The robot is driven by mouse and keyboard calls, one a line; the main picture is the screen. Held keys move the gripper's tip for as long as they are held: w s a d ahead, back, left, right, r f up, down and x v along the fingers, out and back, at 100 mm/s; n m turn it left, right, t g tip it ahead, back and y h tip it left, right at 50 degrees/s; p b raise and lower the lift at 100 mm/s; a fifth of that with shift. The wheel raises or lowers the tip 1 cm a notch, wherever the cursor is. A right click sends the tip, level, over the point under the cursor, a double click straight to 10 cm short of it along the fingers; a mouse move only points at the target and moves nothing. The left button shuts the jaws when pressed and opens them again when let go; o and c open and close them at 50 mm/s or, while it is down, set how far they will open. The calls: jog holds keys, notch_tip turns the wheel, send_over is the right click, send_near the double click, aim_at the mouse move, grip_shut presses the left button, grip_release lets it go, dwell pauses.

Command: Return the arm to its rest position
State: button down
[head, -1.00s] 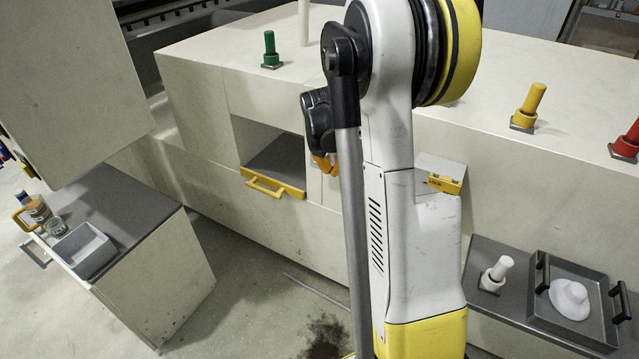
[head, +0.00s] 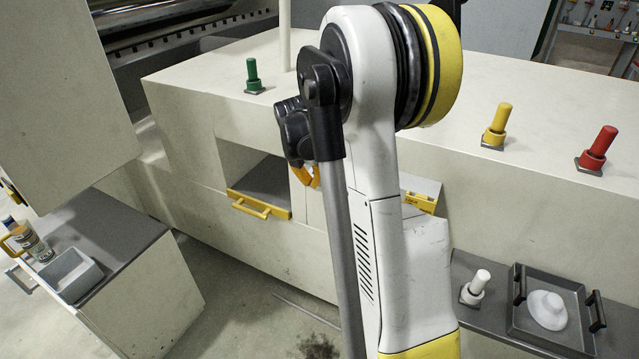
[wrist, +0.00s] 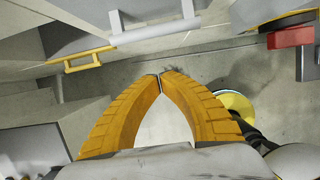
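My arm stands upright in the middle of the head view, white with a yellow and black joint on top. My gripper (head: 310,181) hangs beside the arm in front of the machine, partly hidden by the grey rod. In the wrist view my gripper (wrist: 160,75) shows two orange ribbed fingers with their tips together. Nothing shows between the fingers, only floor. The gripper touches nothing that I can see.
An open drawer with a yellow handle (head: 250,208) is left of the gripper. Green (head: 252,74), yellow (head: 497,125) and red (head: 597,148) pegs stand on the machine. A tray (head: 575,333) rests on the right shelf. A grey bin (head: 72,277) sits on the left cabinet.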

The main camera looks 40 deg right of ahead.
jog(key=v, duration=0.2)
jog(key=p+v, duration=0.1)
jog(key=v, duration=0.2)
jog(key=shift+w+a+r, duration=0.2)
jog(key=shift+w+r, duration=0.1)
jog(key=shift+r, duration=0.05)
